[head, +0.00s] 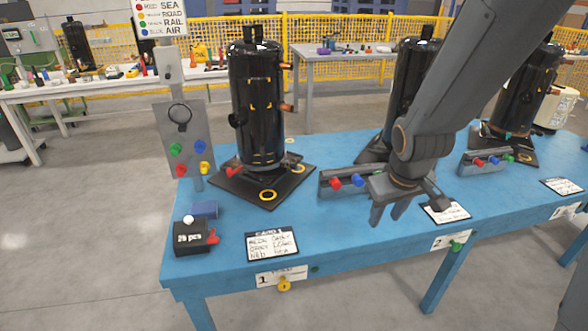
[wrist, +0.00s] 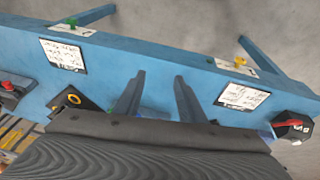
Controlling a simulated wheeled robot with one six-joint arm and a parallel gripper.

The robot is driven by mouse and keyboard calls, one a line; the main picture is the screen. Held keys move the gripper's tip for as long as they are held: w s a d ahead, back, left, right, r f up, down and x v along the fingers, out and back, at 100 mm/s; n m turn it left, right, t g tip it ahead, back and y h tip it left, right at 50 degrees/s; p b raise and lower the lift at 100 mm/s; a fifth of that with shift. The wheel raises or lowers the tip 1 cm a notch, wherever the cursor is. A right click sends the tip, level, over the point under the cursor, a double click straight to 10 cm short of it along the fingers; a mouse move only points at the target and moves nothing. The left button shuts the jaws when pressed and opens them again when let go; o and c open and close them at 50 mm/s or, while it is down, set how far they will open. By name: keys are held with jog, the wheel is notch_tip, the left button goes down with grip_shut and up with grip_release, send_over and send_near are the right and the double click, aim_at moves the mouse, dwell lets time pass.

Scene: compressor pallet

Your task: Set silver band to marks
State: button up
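A black compressor (head: 256,110) stands upright on a dark base plate (head: 236,187), with small yellow marks on its front. A round grey band (head: 180,113) hangs on the upright grey panel (head: 166,140) to its left. It may be the silver band, but I cannot tell for sure. My gripper (head: 386,213) is over the blue table, right of the compressor and well away from the band. In the wrist view my gripper (wrist: 159,76) has its two fingers apart with nothing between them but the table behind. The band is not identifiable in the wrist view.
The blue table (head: 325,235) also bears two more compressors, partly behind my arm. A grey block with red and blue knobs (head: 347,181) stands near my gripper. A black box (head: 194,238) and a written card (head: 272,243) lie at the front left. Open table lies between.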

jog(key=w+a+f+n+t+y, duration=0.1)
jog(key=w+a+n+t, duration=0.1)
jog(key=w, duration=0.4)
jog(key=w+a+f+n+t+y+b, duration=0.1)
jog(key=w+a+f+n, duration=0.1)
jog(key=w, duration=0.4)
jog(key=w+a+f+n+t+y, duration=0.1)
jog(key=w+a+n+t, duration=0.1)
jog(key=w, duration=0.5)
jog(key=shift+a+f+n+t+b, duration=0.2)
jog(key=shift+n+t+b, duration=0.1)
jog(key=shift+n, duration=0.6)
jog(key=w+a+n+y, duration=0.1)
jog(key=w+a+n+t+y, duration=0.1)
jog(key=a, duration=0.1)
jog(key=w+a+n+y, duration=0.1)
jog(key=shift+w+a+f+b, duration=0.3)
jog(key=shift+w+f, duration=0.05)
jog(key=shift+w, duration=0.05)
jog(key=n+t+y, duration=0.1)
jog(key=n+y, duration=0.2)
jog(key=y, duration=0.1)
send_near(295, 166)
jog(key=x, duration=0.8)
jog(key=shift+w+a+f, duration=0.15)
jog(key=shift+c, duration=0.4)
grip_shut()
